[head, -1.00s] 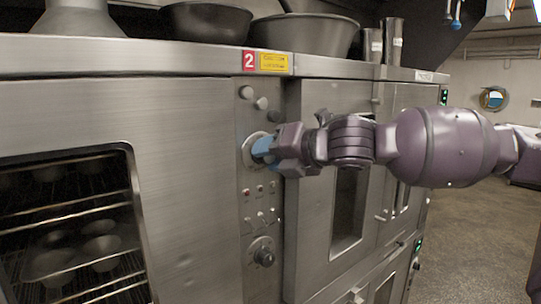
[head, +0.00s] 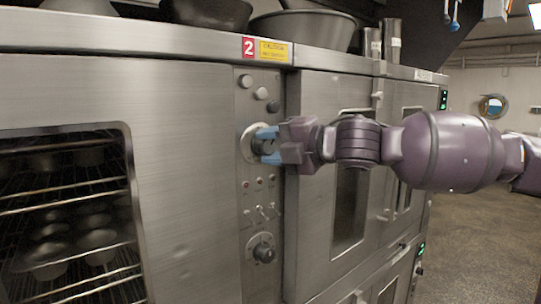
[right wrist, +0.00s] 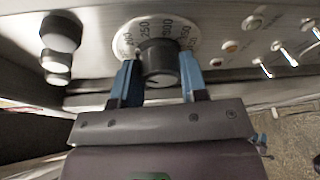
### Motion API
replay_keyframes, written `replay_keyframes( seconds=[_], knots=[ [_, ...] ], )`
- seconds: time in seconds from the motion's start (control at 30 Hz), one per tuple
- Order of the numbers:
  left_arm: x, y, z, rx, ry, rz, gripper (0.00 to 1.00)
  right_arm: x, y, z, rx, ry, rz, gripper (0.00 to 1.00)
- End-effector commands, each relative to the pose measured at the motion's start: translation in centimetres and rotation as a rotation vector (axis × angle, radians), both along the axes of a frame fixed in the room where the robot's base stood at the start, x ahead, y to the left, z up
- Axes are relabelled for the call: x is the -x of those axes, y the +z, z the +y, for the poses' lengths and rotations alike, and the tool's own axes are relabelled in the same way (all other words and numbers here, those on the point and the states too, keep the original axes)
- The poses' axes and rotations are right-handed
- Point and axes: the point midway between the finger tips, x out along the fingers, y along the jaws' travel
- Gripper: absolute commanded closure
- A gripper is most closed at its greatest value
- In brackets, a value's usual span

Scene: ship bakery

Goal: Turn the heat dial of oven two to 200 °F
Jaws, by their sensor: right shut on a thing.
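Oven two's heat dial (head: 264,145) is a dark round knob on a pale plate in the narrow control panel. My right gripper (head: 267,145) reaches it from the right, with one blue finger above and one below the knob. In the right wrist view the black knob (right wrist: 160,66) sits between the two blue fingers (right wrist: 161,82), which are shut on it. A white ring (right wrist: 181,27) with numbers such as 250 and 300 shows behind the knob. The dial's pointer cannot be made out. My left gripper is not in view.
A red "2" label (head: 249,47) and a yellow caution label (head: 273,51) mark the panel top. Round buttons (head: 261,93) sit above the dial, small switches (head: 262,212) and another knob (head: 263,250) below. A glass oven door (head: 70,205) is at left.

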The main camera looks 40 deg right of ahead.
Motion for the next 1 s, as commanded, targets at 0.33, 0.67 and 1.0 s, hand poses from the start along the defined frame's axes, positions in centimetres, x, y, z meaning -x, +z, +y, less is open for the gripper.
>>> replay_keyframes(
  seconds=[0.33, 0.67, 1.0],
  knots=[
    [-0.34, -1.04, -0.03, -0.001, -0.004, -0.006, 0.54, -0.01, -0.38, 0.0, -0.123, 0.0, 0.016, 0.84],
    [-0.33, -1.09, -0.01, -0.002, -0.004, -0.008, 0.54, 0.01, -0.26, 0.01, -0.137, 0.0, 0.017, 0.84],
    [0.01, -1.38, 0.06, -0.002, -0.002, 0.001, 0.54, 0.01, -0.2, 0.01, -0.135, 0.0, 0.015, 0.35]
  ],
)
